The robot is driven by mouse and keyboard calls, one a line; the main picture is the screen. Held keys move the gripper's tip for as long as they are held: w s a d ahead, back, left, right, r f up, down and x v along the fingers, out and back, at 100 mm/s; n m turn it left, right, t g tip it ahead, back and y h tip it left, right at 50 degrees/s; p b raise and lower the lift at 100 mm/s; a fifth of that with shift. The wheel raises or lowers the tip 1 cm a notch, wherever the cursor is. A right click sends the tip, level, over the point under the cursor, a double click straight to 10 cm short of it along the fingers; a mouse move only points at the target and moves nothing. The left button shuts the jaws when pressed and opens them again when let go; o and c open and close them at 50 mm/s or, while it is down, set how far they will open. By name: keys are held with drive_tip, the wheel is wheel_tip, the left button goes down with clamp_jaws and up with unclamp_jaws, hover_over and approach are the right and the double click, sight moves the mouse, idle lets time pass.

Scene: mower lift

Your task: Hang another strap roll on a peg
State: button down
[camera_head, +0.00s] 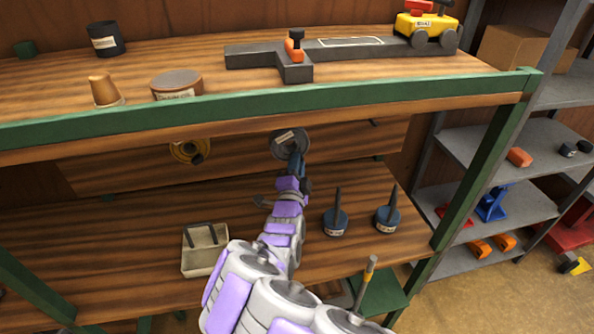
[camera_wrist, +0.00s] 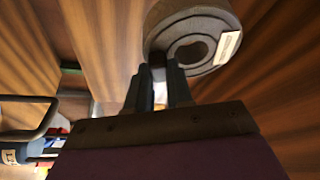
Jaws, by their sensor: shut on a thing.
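My gripper (camera_head: 297,161) is shut on a grey strap roll (camera_head: 276,147) with a pale label, in front of the board under the upper shelf. In the wrist view, the fingertips (camera_wrist: 160,76) pinch the lower edge of the roll (camera_wrist: 180,28), and its round centre hole faces the camera. I cannot tell whether a peg passes through the roll. A yellow and dark strap roll (camera_head: 181,150) hangs on the board to the left. A small dark peg (camera_head: 376,122) shows on the board to the right, with nothing on it.
The upper shelf's green front edge (camera_head: 250,109) lies just above my gripper. On the lower shelf stand an open beige caddy (camera_head: 203,262) and two dark blue pots with upright handles (camera_head: 336,222) (camera_head: 387,219). A grey rack (camera_head: 500,205) stands at the right.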

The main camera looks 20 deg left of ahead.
sight(292, 151)
drive_tip(key=shift+w+a+b, duration=0.25)
drive_tip(key=shift+w+a, duration=0.35)
drive_tip(key=shift+w, duration=0.35)
drive_tip(key=shift+w+a+b, duration=0.3)
drive_tip(key=shift+w+a, duration=0.25)
drive_tip(key=shift+w, duration=0.45)
drive_tip(key=shift+w+a+b, duration=0.25)
drive_tip(key=shift+w+a, duration=0.35)
drive_tip(key=shift+w, duration=0.35)
drive_tip(key=shift+w+a+f+p, duration=0.15)
drive_tip(key=shift+w+f+p, duration=0.05)
drive_tip(key=shift+f+p, duration=0.3)
drive_tip(key=shift+f, duration=0.1)
drive_tip(key=c, duration=0.9)
unclamp_jaws()
drive_tip(key=shift+c, duration=0.2)
